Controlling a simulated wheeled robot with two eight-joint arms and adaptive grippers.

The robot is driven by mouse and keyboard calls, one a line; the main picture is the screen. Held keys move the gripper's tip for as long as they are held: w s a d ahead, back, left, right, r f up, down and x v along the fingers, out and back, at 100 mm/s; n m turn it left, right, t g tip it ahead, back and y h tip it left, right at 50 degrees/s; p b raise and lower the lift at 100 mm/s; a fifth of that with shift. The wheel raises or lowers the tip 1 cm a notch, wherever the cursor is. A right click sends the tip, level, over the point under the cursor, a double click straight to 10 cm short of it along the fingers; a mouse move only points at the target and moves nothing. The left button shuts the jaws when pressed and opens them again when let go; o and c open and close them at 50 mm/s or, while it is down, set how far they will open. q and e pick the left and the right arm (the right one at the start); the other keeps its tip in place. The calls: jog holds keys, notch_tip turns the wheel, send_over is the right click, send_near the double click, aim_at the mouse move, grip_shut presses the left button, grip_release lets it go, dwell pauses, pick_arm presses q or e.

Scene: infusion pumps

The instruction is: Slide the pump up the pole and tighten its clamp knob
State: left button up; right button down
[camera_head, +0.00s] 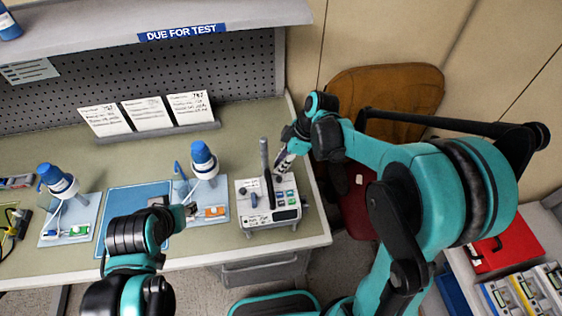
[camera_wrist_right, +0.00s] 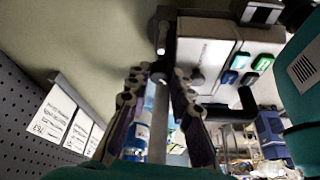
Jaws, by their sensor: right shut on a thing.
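The pump (camera_head: 268,204), a pale box with coloured buttons and a small display, stands at the right end of the bench. The grey pole (camera_head: 264,158) rises upright at its back. My right gripper (camera_head: 280,168) reaches down just right of the pole, its fingertips at the pump's top rear.
Blue-capped bottles (camera_head: 203,160) stand on trays left of the pump, beside a blue mat (camera_head: 130,205). White cards (camera_head: 150,115) stand at the back below a shelf (camera_head: 190,20). A brown chair (camera_head: 400,88) is right of the bench. A red case (camera_head: 505,243) lies at lower right.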

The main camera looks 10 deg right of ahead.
jog(key=m+t, duration=0.1)
jog(key=m, duration=0.4)
jog(key=shift+s+a+t+h, duration=0.1)
jog(key=shift+s+t+h, duration=0.05)
jog(key=shift+t+h, duration=0.25)
jog(key=shift+m, duration=0.3)
jog(key=c, duration=1.3)
grip_release()
jog(key=shift+v, duration=4)
